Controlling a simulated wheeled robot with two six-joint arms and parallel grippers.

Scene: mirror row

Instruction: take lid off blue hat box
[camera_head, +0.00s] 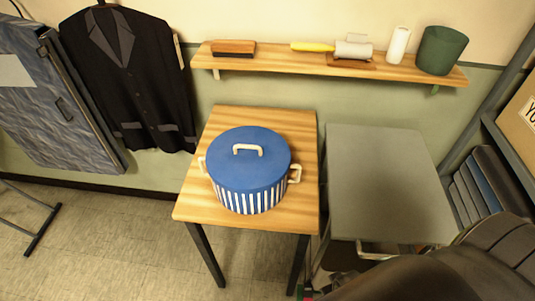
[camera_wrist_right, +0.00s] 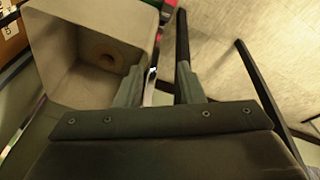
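The blue hat box (camera_head: 250,200) stands upright on a small wooden table (camera_head: 220,119), with blue and white stripes on its side. Its plain blue lid (camera_head: 249,171) is on top, with a pale arched handle (camera_head: 247,150) in the middle. Pale side handles stick out at left and right. My right gripper (camera_wrist_right: 160,78) shows in the right wrist view with its two fingers apart and nothing between them. My right arm fills the lower right of the head view, away from the box; its fingers are not visible there. My left gripper is in neither view.
A grey-topped cabinet (camera_head: 385,175) stands close right of the table. A wall shelf (camera_head: 285,60) above holds a brush (camera_head: 233,47), a lint roller (camera_head: 352,50), a white cylinder (camera_head: 398,45) and a green pot (camera_head: 442,50). A dark jacket (camera_head: 128,80) hangs left.

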